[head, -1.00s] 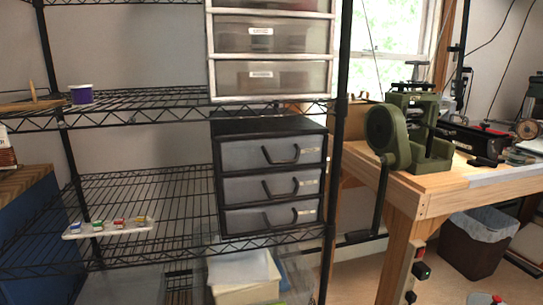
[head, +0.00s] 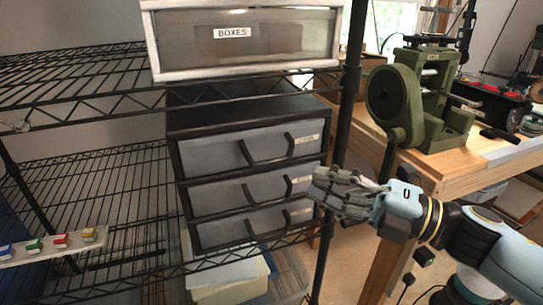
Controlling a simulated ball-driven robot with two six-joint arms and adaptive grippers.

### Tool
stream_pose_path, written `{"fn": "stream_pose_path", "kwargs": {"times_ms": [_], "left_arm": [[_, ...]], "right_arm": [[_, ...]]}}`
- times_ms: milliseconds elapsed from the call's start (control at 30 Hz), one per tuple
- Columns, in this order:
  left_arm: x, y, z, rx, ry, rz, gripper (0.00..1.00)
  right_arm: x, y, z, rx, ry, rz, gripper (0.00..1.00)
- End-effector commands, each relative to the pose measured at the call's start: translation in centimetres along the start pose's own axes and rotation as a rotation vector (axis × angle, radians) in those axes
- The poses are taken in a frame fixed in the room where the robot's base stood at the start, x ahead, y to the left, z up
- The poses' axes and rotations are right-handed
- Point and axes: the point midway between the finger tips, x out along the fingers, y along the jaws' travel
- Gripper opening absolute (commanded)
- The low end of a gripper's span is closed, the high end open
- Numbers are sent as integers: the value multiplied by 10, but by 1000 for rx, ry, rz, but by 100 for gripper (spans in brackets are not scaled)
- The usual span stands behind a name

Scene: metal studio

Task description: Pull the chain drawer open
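A dark drawer unit stands on the wire shelf in the middle of the head view. It has a top drawer (head: 215,154), a middle drawer (head: 218,197) and a bottom drawer (head: 225,231), all shut, with grey fronts and black bar handles. Small labels sit at their right ends, too small to read, so I cannot tell which is the chain drawer. My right gripper (head: 318,188) is at the unit's right edge, level with the middle and bottom drawers, fingers stretched out and empty. My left gripper is out of view.
A white-framed drawer (head: 249,45) labelled BOXES is above the unit. A black shelf post (head: 343,110) stands just right of it. A wooden bench (head: 465,172) with a green machine (head: 395,100) is at the right. A strip with small coloured items (head: 50,245) lies at left.

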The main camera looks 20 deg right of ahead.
Motion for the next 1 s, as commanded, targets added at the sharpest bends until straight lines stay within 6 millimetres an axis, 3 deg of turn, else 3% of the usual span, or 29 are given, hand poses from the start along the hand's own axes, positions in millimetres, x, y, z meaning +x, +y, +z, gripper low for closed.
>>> {"fn": "stream_pose_path", "kwargs": {"times_ms": [167, 400, 800, 1000], "left_arm": [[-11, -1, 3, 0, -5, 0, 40], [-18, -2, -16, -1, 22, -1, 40], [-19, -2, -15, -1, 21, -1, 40], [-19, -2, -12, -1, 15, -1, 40]], "right_arm": [[39, 4, 1, 2, -4, 7, 19], [76, 2, 1, 2, -4, 3, 19], [86, 0, 1, 3, -2, 1, 19], [86, 0, 1, 3, -2, 1, 0]]}}
